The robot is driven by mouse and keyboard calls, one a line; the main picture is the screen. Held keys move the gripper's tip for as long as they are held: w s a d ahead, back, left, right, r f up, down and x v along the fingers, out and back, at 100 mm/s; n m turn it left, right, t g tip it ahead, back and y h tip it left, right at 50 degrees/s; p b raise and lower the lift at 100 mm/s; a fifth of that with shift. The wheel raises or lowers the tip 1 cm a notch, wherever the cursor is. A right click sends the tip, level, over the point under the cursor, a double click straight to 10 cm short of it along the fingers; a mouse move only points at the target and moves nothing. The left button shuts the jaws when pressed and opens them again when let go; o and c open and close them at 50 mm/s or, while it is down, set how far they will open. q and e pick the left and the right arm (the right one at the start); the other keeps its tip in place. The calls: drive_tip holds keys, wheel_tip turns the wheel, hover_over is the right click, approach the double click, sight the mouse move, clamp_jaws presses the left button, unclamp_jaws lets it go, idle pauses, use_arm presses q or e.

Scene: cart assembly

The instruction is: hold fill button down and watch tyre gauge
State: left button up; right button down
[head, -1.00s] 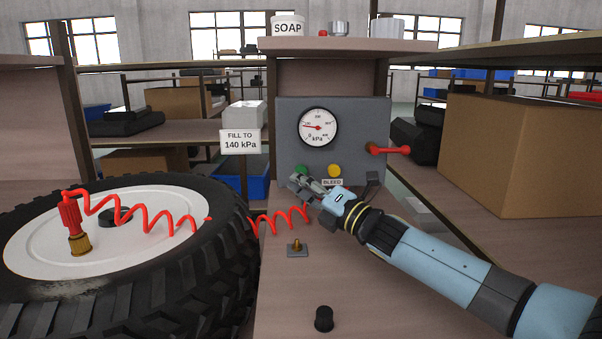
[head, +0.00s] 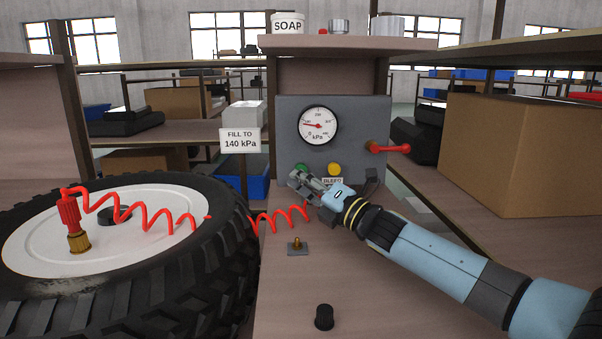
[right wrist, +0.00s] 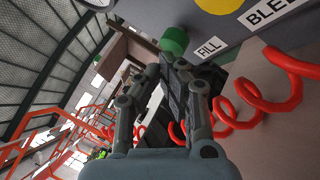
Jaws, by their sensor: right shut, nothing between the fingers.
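The grey panel (head: 345,145) carries a round kPa gauge (head: 318,125). Its needle points left and slightly up, in the low part of the scale; the exact value is too small to read. The green fill button (head: 302,169) is partly behind my right gripper (head: 293,182), which is shut and empty. In the right wrist view the green button (right wrist: 174,40) is just beyond the shut fingertips (right wrist: 172,60); I cannot tell whether they touch it. The tyre (head: 215,260) lies at left with the red hose's brass chuck (head: 79,242) on its wheel. My left gripper is not in view.
A yellow bleed button (head: 334,169) sits right of the green one, and a red lever (head: 388,148) sticks out at right. The sign (head: 240,140) reads "FILL TO 140 kPa". A black cap (head: 324,317) and a small brass fitting (head: 297,246) are on the bench.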

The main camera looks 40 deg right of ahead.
drive_tip(key=shift+w+d+b, duration=0.3)
drive_tip(key=shift+w, duration=0.15)
idle(0.7)
drive_tip(key=shift+s+a, duration=0.1)
idle(4.6)
drive_tip(key=shift+s+a, duration=0.4)
drive_tip(key=shift+s, duration=0.3)
drive_tip(key=shift+s+p, duration=0.1)
drive_tip(key=shift+p, duration=0.2)
drive_tip(key=shift+s+a+p, duration=0.25)
drive_tip(key=shift+s+a, duration=0.2)
drive_tip(key=shift+s, duration=0.25)
drive_tip(key=shift+s+a+p, duration=0.3)
drive_tip(key=shift+s+a, duration=0.1)
drive_tip(key=shift+s, duration=0.25)
drive_tip(key=shift+s+a+p, duration=0.25)
drive_tip(key=shift+s+a, duration=0.2)
drive_tip(key=shift+s, duration=0.25)
